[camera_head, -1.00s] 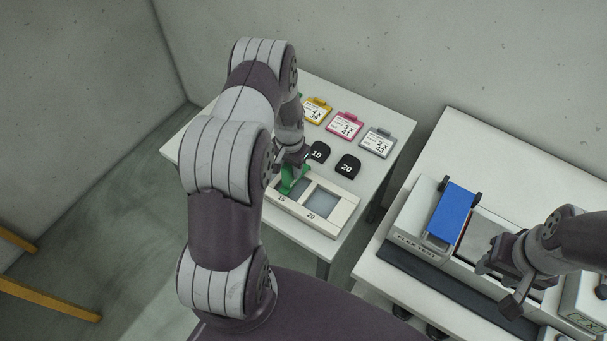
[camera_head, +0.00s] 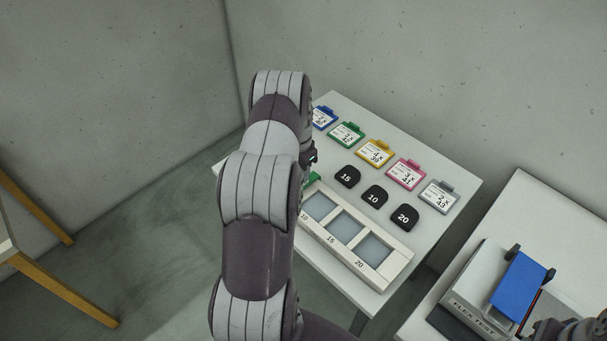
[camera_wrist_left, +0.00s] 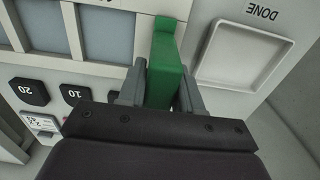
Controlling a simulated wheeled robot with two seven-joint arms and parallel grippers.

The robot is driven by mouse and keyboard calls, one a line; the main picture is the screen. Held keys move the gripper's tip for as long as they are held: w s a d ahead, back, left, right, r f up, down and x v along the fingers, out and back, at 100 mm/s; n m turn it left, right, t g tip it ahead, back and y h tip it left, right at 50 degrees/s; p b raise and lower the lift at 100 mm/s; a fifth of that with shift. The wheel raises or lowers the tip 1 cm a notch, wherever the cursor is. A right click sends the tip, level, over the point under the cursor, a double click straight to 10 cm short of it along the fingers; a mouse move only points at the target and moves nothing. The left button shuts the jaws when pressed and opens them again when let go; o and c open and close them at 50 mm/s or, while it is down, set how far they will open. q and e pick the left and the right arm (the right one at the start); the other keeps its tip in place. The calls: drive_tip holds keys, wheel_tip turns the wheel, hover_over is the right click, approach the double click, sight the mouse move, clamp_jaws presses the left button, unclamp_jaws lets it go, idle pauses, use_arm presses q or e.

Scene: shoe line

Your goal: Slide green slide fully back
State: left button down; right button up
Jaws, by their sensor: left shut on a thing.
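The green slide (camera_wrist_left: 165,65) stands in the wrist view between the row of windows and the DONE recess (camera_wrist_left: 240,55). My left gripper (camera_wrist_left: 160,84) is shut on it, one finger on each side. In the head view only a small green bit of the slide (camera_head: 314,180) shows past my arm, at the left end of the white tray (camera_head: 385,278). My left fingers are hidden there. The tray windows marked 10, 15 and 20 are uncovered. My right gripper (camera_head: 550,329) is cut off at the lower right corner, its jaws unclear.
Black blocks 15 (camera_head: 347,176), 10 (camera_head: 374,198) and 20 (camera_head: 404,216) lie behind the tray. Several coloured clipboards, including a yellow one (camera_head: 375,153), lie farther back. The flex test machine (camera_head: 475,315) with a blue plate (camera_head: 521,284) stands right.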

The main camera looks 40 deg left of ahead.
use_arm(q)
drive_tip(key=shift+w+a+r, duration=0.1)
drive_tip(key=shift+a+r, duration=0.05)
drive_tip(key=shift+a, duration=0.05)
drive_tip(key=c, duration=1.1)
unclamp_jaws()
drive_tip(key=shift+o, duration=1.3)
drive_tip(key=shift+a, duration=0.1)
drive_tip(key=shift+s, duration=0.2)
use_arm(e)
drive_tip(key=shift+s+a+r, duration=0.1)
drive_tip(key=shift+a, duration=0.2)
use_arm(q)
drive_tip(key=shift+w+r, duration=0.1)
drive_tip(key=shift+r, duration=0.15)
wheel_tip(320, 180, up, 12)
drive_tip(key=b, duration=0.2)
use_arm(e)
wheel_tip(320, 180, down, 2)
drive_tip(key=shift+d+f, duration=0.1)
use_arm(q)
drive_tip(key=shift+a, duration=0.1)
